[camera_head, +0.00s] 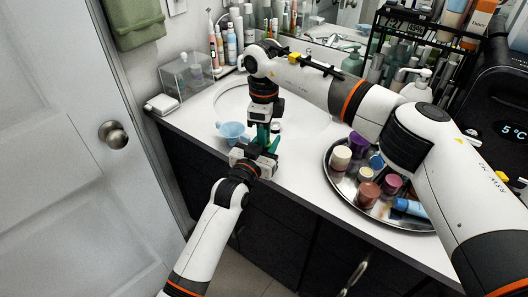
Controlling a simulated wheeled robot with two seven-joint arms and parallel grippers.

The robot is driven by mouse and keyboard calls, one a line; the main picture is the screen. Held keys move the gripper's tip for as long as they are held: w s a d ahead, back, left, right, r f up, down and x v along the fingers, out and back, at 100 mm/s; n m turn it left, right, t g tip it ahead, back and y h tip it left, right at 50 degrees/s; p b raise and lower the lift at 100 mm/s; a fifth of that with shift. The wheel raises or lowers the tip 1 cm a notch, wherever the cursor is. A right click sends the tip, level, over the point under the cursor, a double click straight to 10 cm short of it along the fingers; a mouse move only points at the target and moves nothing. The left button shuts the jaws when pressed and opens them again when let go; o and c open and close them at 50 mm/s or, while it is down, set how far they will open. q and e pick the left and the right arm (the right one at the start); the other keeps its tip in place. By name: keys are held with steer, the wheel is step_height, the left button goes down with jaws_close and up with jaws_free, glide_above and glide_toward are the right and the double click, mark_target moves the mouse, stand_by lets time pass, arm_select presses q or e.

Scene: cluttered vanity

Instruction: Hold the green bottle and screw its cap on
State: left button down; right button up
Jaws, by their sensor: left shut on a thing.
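The green bottle (262,136) stands upright near the vanity's front edge, in front of the sink. My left gripper (258,152) comes from below and is shut on the bottle's lower part. My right gripper (262,116) points straight down, directly above the bottle with its fingers at the bottle's top. The cap is hidden by the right gripper, and I cannot tell whether its fingers are closed on it.
A round metal tray (338,188) with several jars lies to the right. A black rack (425,42) of bottles stands behind. A clear box (187,74) is at the back left.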

steer(key=o, duration=0.4)
steer(key=shift+c, duration=0.2)
steer(key=shift+r, duration=0.1)
step_height(320, 180, up, 12)
arm_select(q)
steer(key=c, duration=0.9)
jaws_free()
steer(key=shift+o, duration=0.2)
steer(key=v, duration=1.2)
arm_select(e)
steer(key=shift+f, duration=0.25)
